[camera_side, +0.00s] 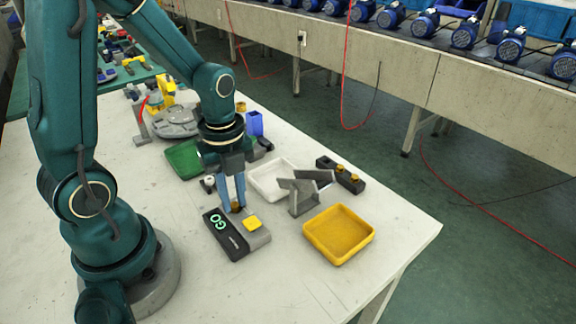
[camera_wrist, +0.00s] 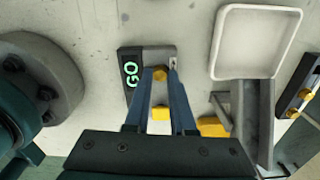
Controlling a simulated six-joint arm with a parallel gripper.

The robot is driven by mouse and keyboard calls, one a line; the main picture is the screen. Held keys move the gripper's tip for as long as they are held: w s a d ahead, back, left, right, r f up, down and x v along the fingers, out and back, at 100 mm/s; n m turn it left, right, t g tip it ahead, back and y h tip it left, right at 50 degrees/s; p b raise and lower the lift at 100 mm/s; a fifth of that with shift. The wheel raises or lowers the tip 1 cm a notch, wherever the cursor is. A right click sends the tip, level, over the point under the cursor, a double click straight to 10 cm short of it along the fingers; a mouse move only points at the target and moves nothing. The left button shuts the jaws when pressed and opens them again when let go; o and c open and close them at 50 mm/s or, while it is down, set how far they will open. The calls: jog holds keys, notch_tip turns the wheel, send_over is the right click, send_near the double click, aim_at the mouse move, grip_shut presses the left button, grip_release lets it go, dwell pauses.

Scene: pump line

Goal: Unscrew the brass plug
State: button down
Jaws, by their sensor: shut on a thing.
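The brass plug (camera_side: 236,206) is at the far end of a black and grey unit (camera_side: 258,239) with a lit green "GO" display. In the wrist view the plug (camera_wrist: 160,73) shows between my fingertips. My gripper (camera_side: 235,203) points down with its long blue fingers shut on the plug. The fingers hide part of the plug in the side view, and I cannot tell how deep it sits. A yellow square piece (camera_side: 252,223) is on the unit, nearer the camera than the plug.
A yellow tray (camera_side: 312,247) stands right of the unit. A grey angled bracket (camera_side: 303,198) stands near it. A white tray (camera_side: 262,187) and a green tray (camera_side: 181,165) lie behind. A black block (camera_side: 326,164) with brass pieces is at the right. The front table area is clear.

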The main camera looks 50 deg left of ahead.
jog(key=shift+n, duration=1.1)
jog(key=n, duration=0.4)
jog(key=shift+n, duration=1.5)
jog(key=n, duration=0.4)
jog(key=shift+n, duration=1.5)
